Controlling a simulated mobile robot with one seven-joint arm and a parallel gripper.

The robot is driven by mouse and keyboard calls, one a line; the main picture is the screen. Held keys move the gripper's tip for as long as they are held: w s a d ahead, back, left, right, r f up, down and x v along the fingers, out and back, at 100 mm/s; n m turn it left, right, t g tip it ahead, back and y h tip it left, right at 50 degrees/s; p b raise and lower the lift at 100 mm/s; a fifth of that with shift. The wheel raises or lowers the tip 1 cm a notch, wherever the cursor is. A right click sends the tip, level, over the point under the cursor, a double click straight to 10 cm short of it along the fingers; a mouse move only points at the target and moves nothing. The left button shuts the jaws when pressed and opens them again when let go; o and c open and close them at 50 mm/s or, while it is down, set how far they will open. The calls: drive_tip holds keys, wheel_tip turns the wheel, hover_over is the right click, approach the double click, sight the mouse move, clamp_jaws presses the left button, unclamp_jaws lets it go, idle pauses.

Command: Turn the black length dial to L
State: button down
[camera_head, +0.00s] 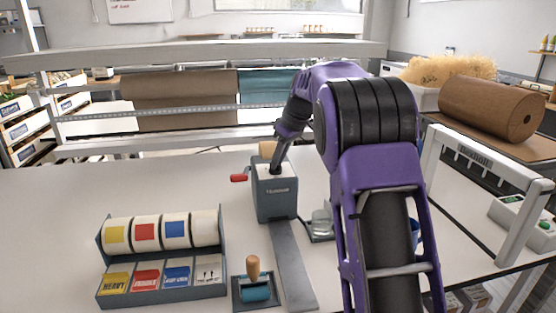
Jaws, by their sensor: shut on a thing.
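The grey tape machine (275,198) stands on the white bench near the middle. It has a red handle (240,178) on its left side and a tan roll (267,150) behind its top. My gripper (276,169) reaches down from the upper right to the top of this machine. Its fingertips are at the top face, shut on a small part there, which I take to be the black length dial. The dial is mostly hidden by the fingers, and its letters and pointer cannot be read.
A rack of label rolls (160,234) stands at front left. A wood-handled roller (254,283) sits beside a metal strip (290,265) running forward from the machine. A small clear item (321,222) lies right of the machine. A grey frame (440,165) borders the bench's right.

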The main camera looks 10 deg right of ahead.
drive_tip(key=m, duration=0.1)
drive_tip(key=m+h, duration=0.1)
drive_tip(key=m, duration=0.1)
drive_tip(key=m+t, duration=0.1)
drive_tip(key=shift+s+a+m+h, duration=0.1)
drive_tip(key=shift+a+m+h, duration=0.15)
drive_tip(key=shift+m+h, duration=0.05)
drive_tip(key=m+h, duration=0.1)
drive_tip(key=m, duration=0.3)
drive_tip(key=shift+a+h, duration=0.15)
drive_tip(key=shift+h, duration=0.25)
drive_tip(key=m, duration=0.2)
drive_tip(key=m+h, duration=0.1)
drive_tip(key=m, duration=0.2)
drive_tip(key=shift+a+h, duration=0.15)
drive_tip(key=shift+h, duration=0.15)
drive_tip(key=shift+m+g+h, duration=0.4)
drive_tip(key=shift+m+h, duration=0.2)
drive_tip(key=shift+m, duration=1.2)
drive_tip(key=c, duration=0.9)
unclamp_jaws()
drive_tip(key=v, duration=1.7)
drive_tip(key=shift+w+a+r, duration=0.15)
drive_tip(key=shift+w+r, duration=0.1)
